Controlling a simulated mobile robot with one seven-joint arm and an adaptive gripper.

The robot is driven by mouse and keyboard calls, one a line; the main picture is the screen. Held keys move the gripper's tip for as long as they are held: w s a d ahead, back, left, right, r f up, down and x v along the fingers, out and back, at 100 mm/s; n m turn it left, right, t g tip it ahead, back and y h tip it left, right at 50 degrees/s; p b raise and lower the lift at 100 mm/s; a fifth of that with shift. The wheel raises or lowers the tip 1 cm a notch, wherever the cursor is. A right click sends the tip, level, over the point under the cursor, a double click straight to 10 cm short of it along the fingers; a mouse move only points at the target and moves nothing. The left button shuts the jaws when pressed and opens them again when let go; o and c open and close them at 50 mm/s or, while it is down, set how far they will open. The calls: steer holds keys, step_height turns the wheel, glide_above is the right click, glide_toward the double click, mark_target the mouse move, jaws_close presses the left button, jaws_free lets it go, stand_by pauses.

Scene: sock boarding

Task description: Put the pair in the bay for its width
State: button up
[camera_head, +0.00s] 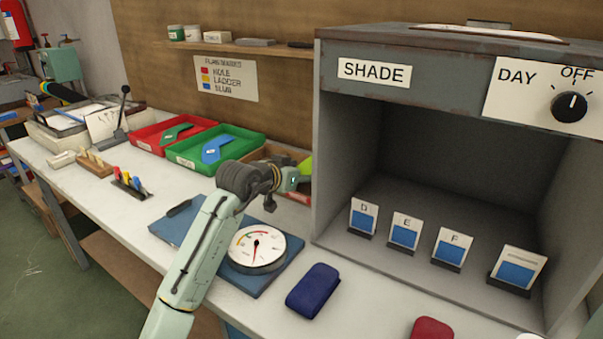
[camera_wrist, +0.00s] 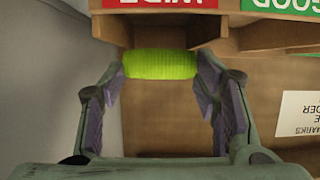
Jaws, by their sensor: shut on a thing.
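The lime-green rolled pair (camera_wrist: 160,65) is between the two fingers of my gripper (camera_wrist: 162,75), which is shut on it. The pair is at the wooden bay rack (camera_wrist: 162,115), just below a red label reading WIDE (camera_wrist: 155,4), which is cut off by the frame edge. I cannot tell whether the pair touches the wood. In the head view my gripper (camera_head: 293,178) is beside the shade cabinet, and a bit of the lime pair (camera_head: 305,168) shows. The rack is mostly hidden there behind my arm and the cabinet.
The grey SHADE cabinet (camera_head: 335,150) stands close on the right. A green GOOD label (camera_wrist: 282,5) is on the rack. A green tray (camera_head: 232,157) and red tray (camera_head: 160,136) lie left. A dial gauge (camera_head: 262,253), dark blue bundle (camera_head: 313,290) and red bundle (camera_head: 432,328) are in front.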

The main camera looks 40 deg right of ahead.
steer(key=o, duration=1.3)
steer(key=v, duration=1.2)
steer(key=shift+s, duration=0.1)
